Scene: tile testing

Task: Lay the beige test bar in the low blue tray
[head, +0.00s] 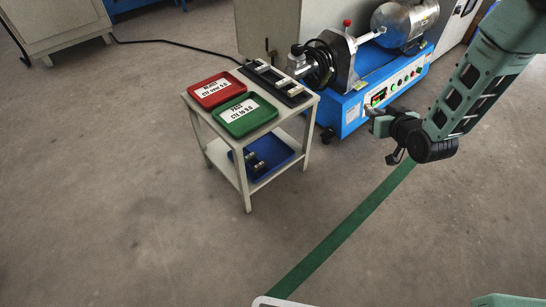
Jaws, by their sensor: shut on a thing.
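The low blue tray (282,158) sits on the lower shelf of a small beige table. Small dark and light pieces (255,163) lie in its left part, and the table's top and legs hide some of it. My gripper (381,128) is in the air to the right of the table, in front of the blue machine. It is shut on a small grey-beige piece (374,111), which looks like the beige test bar. The piece is small here and its full shape is hard to make out.
On the table top (217,124) stand a red tray (214,80), a green tray (245,130) and a dark rack (277,88) with light pieces. The floor in front is clear, with a green stripe (335,237).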

